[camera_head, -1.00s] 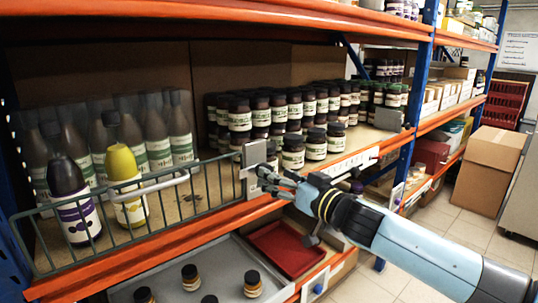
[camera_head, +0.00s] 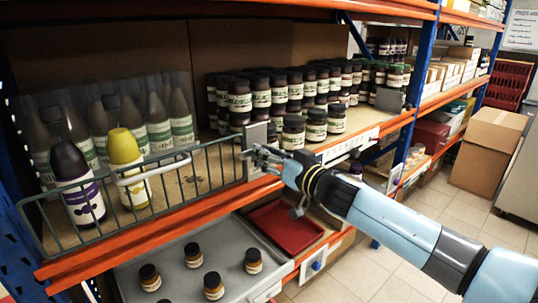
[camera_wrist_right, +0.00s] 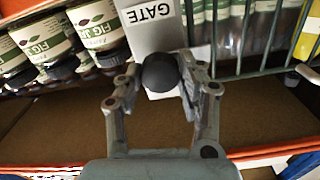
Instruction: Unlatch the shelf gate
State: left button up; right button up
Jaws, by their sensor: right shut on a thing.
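The green wire shelf gate (camera_head: 218,143) stands upright along the front of the middle shelf, with a white bar handle (camera_head: 150,172). At its right end is a grey latch plate (camera_head: 256,134). In the right wrist view the plate (camera_wrist_right: 150,35) reads GATE and has a round black knob (camera_wrist_right: 160,72) in front of it. My right gripper (camera_head: 262,160) is at the plate; in the wrist view its fingers (camera_wrist_right: 162,85) are shut on the knob from both sides. My left gripper is not in view.
A purple-labelled bottle (camera_head: 78,190) and a yellow bottle (camera_head: 127,165) stand behind the gate, with clear-fronted rows of bottles behind. Stacked dark jars (camera_head: 292,132) stand close right of the latch. Below are a grey tray (camera_head: 222,256) with several jars and a red tray (camera_head: 287,228).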

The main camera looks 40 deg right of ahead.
jog(key=shift+c, duration=0.4)
jog(key=shift+n, duration=0.4)
jog(key=n, duration=1.7)
jog(key=shift+a+f, duration=0.1)
jog(key=shift+a, duration=0.05)
